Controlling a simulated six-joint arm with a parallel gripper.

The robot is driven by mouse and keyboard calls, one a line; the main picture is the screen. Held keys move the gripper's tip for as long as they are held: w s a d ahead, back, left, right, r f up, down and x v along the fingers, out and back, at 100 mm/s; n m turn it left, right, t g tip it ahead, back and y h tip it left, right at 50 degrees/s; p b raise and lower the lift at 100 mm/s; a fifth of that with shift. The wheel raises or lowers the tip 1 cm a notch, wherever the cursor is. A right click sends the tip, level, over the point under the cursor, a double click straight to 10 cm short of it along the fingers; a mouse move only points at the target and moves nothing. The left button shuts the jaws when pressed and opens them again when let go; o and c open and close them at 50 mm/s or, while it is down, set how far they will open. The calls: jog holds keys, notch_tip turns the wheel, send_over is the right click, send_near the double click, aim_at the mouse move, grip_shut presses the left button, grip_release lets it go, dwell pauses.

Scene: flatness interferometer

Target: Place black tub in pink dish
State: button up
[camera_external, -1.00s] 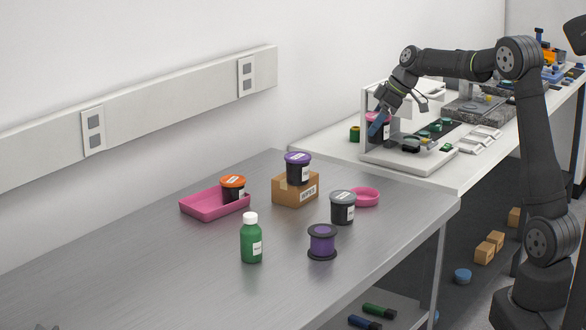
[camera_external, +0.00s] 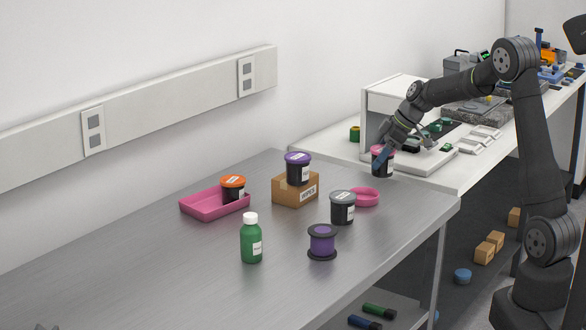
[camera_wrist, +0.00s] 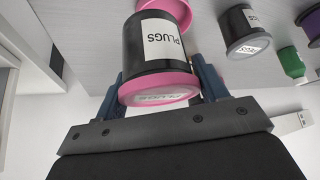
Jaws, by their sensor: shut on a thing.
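My gripper (camera_external: 380,160) is shut on a black tub (camera_external: 383,168) with a pink lid, held in the air near the far right end of the metal table. In the wrist view the tub (camera_wrist: 150,45), with a white PLUGS label, sits between the two blue fingers of my gripper (camera_wrist: 160,85), its pink lid towards the camera. The round pink dish (camera_external: 370,198) stands on the metal table, partly hidden behind a grey-lidded black tub. In the wrist view the dish (camera_wrist: 185,10) shows beyond the held tub, partly covered by it.
The grey-lidded tub (camera_external: 342,208) stands close beside the dish, with a purple spool (camera_external: 322,243) in front. A purple-lidded tub (camera_external: 298,169) sits on a cardboard box (camera_external: 294,191). A pink tray (camera_external: 208,206) holds an orange-lidded tub (camera_external: 233,188). A green bottle (camera_external: 251,240) stands nearer.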

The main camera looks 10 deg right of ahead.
jog(key=a+f, duration=0.2)
jog(key=a, duration=0.1)
jog(key=a+f, duration=0.1)
jog(key=a, duration=0.1)
jog(key=shift+f, duration=2)
jog(key=shift+f, duration=0.1)
jog(key=o, duration=1)
jog(key=shift+r, duration=0.3)
jog(key=v, duration=1.1)
jog(key=shift+d+r, duration=0.2)
jog(key=shift+r, duration=0.1)
